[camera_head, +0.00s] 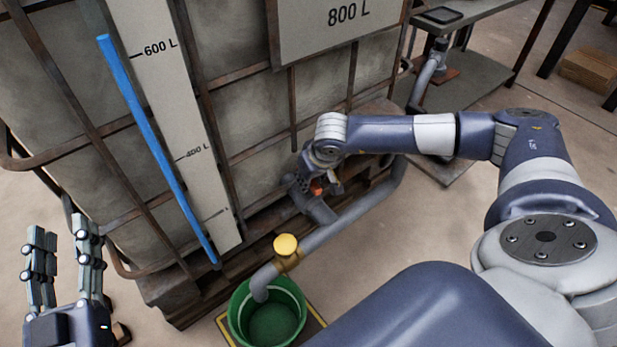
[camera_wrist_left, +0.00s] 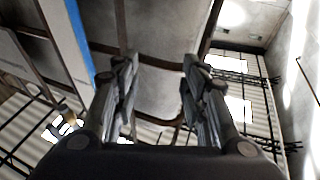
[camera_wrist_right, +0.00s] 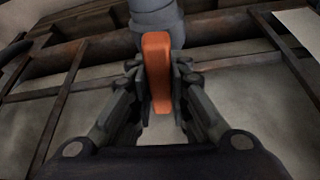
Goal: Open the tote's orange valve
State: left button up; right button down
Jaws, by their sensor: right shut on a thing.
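The orange valve handle (camera_wrist_right: 157,75) stands between the fingers of my right gripper (camera_wrist_right: 160,85) in the right wrist view, with the grey valve body (camera_wrist_right: 158,18) behind it. In the head view only a small bit of the orange handle (camera_head: 317,187) shows by my right gripper (camera_head: 308,180), at the foot of the tote (camera_head: 240,110). My right gripper is shut on the handle. My left gripper (camera_head: 62,250) is open and empty at the lower left, apart from the tote; it also shows in the left wrist view (camera_wrist_left: 158,90).
A grey pipe (camera_head: 345,218) runs from the valve area to a yellow-capped fitting (camera_head: 286,246) above a green bucket (camera_head: 240,318). A blue level strip (camera_head: 155,145) runs down the tote's scale. A metal table (camera_head: 470,14) stands at the back right.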

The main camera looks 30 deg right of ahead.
pick_arm(q)
jog(key=shift+f+g, duration=0.4)
jog(key=shift+f, duration=0.25)
pick_arm(e)
jog(key=shift+n+y, duration=0.3)
jog(key=shift+n, duration=0.4)
pick_arm(q)
jog(key=shift+w, duration=0.1)
pick_arm(e)
jog(key=c, duration=1.5)
grip_release()
jog(key=shift+s+r, duration=0.15)
jog(key=shift+r, duration=0.2)
jog(key=v, duration=1.1)
jog(key=shift+r, duration=0.15)
